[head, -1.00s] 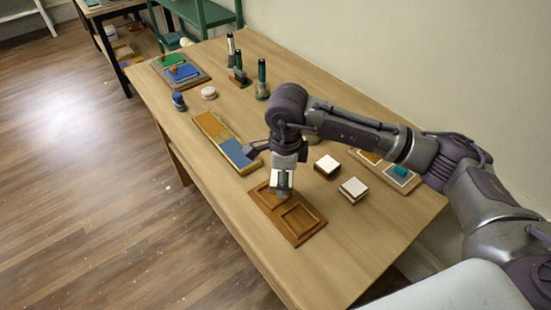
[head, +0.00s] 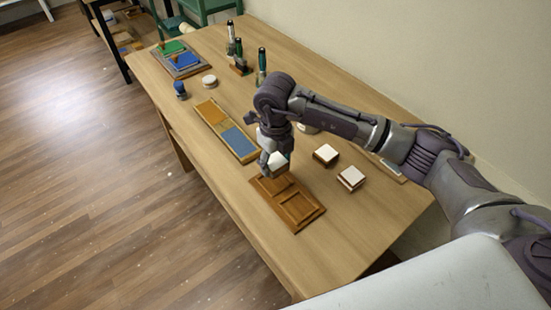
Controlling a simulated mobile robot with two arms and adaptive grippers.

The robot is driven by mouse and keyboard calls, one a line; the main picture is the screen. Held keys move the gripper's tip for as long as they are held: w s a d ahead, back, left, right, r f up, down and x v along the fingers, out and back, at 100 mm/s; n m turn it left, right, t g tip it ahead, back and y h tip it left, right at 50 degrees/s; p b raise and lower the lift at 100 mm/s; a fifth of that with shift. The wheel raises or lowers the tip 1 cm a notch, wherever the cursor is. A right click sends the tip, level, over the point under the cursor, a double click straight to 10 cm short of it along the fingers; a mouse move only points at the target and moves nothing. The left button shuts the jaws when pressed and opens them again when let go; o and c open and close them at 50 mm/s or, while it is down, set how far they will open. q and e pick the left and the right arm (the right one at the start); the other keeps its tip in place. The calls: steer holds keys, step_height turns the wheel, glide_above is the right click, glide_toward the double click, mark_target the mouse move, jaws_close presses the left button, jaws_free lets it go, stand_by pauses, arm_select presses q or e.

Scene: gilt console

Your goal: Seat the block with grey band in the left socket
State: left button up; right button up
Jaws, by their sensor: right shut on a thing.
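My right gripper (head: 271,162) is shut on a pale-topped block (head: 279,163). The fingers partly cover the block, and I cannot make out a grey band on it. The block is over the far-left end of a brown wooden socket board (head: 309,215). The board has two square recesses; the nearer-right one (head: 296,207) looks empty, and the far-left one is partly hidden under the gripper and block. I cannot tell how far the block is above or into that recess. My left gripper is not in view.
Two white-topped brown blocks (head: 326,154) (head: 350,177) stand right of the board. A tray with orange and blue panels (head: 238,142) lies behind it. Dark bottles (head: 262,62), a white disc (head: 209,80) and a blue-topped item (head: 180,89) stand farther back. The table's front is clear.

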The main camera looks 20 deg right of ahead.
mark_target(276, 183)
steer(key=shift+f+b, duration=1.1)
steer(key=shift+f, duration=1.15)
steer(key=shift+f+b, duration=0.7)
steer(key=shift+f, duration=0.05)
steer(key=shift+f, duration=0.15)
steer(key=o, duration=1.2)
steer(key=shift+o, duration=0.2)
step_height(276, 183, up, 12)
steer(key=shift+r, duration=0.1)
